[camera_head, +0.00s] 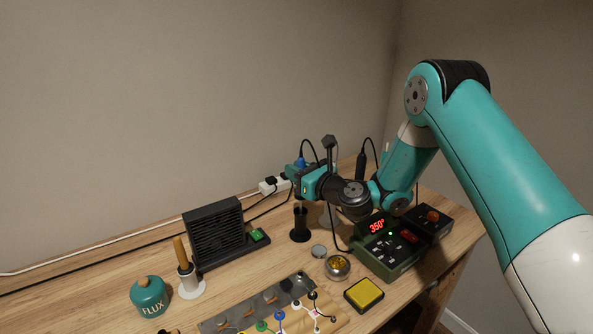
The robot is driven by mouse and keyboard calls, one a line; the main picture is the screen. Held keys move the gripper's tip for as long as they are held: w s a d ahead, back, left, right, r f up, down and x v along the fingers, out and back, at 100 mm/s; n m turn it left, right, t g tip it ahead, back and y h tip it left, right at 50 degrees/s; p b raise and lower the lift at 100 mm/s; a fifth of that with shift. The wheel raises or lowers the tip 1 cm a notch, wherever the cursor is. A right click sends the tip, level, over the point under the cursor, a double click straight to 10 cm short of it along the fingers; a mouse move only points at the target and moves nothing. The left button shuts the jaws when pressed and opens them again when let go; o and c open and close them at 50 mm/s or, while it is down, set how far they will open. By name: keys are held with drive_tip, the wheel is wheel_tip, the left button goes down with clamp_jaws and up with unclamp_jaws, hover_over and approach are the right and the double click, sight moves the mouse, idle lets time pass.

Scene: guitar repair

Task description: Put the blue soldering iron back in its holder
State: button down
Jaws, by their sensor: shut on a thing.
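My gripper (297,177) is above the back middle of the workbench, seen from the side and partly hidden by its own body. It is shut on the blue soldering iron (301,162), whose blue top and black cable show above the jaws. The iron's lower part is hidden. A black tube-shaped holder on a round base (300,224) stands below the gripper. I cannot tell whether the iron's tip is inside it or above it. A soldering station (388,250) with a red 350° display stands to the right.
A black fan unit (214,236) and a wooden-handled tool in a white stand (187,282) are to the left. A flux jar (149,297), a yellow sponge (364,293) and a brass wool cup (338,267) are in front. A black iron (361,166) stands behind my arm.

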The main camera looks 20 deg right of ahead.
drive_tip(key=shift+f+b, duration=0.85)
drive_tip(key=shift+f, duration=0.45)
drive_tip(key=shift+f+b, duration=0.6)
drive_tip(key=shift+f, duration=0.25)
drive_tip(key=shift+c, duration=1.4)
unclamp_jaws()
drive_tip(key=shift+r, duration=0.15)
